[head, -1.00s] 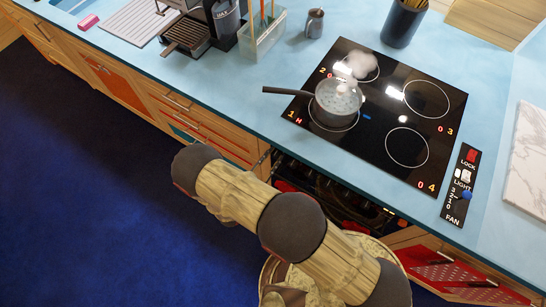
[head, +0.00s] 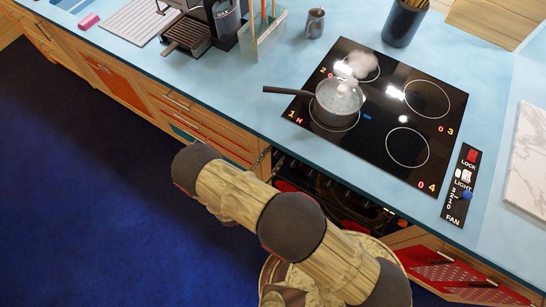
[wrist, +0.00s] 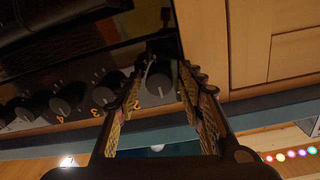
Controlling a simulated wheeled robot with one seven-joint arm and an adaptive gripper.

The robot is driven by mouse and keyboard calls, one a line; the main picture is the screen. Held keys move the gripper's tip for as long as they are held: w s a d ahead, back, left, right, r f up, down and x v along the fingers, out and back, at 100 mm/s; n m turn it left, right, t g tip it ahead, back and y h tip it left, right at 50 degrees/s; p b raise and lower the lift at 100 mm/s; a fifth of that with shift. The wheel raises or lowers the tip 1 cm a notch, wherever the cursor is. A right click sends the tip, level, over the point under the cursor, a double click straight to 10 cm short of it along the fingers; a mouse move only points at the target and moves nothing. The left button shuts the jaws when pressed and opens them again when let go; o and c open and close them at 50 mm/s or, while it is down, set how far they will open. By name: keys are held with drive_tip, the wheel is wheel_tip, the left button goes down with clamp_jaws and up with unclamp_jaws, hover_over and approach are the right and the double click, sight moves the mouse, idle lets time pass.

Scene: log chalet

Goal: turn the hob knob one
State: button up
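In the wrist view a row of dark round hob knobs (wrist: 62,99) runs along the front panel, with orange numbers 4, 3 and 2 in view. The knob at the right end of the row (wrist: 159,85) lies between my fingertips; its own number is not visible, but its place past number 2 fits knob one. My gripper (wrist: 165,77) is open, one finger on each side of this knob; I cannot tell whether they touch it. In the head view the gripper and knobs are hidden. The black hob (head: 385,165) shows a red "1 H" by its front left ring.
A lidded pan (head: 338,98) sits on the front left ring, its handle pointing left, with white steam behind it. A fan and light panel (head: 461,187) is right of the hob. Wooden drawers (head: 200,120) flank the oven. Blue floor (head: 90,190) is clear at left.

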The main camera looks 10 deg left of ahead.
drive_tip(key=shift+o, duration=0.4)
drive_tip(key=v, duration=1.2)
idle(0.3)
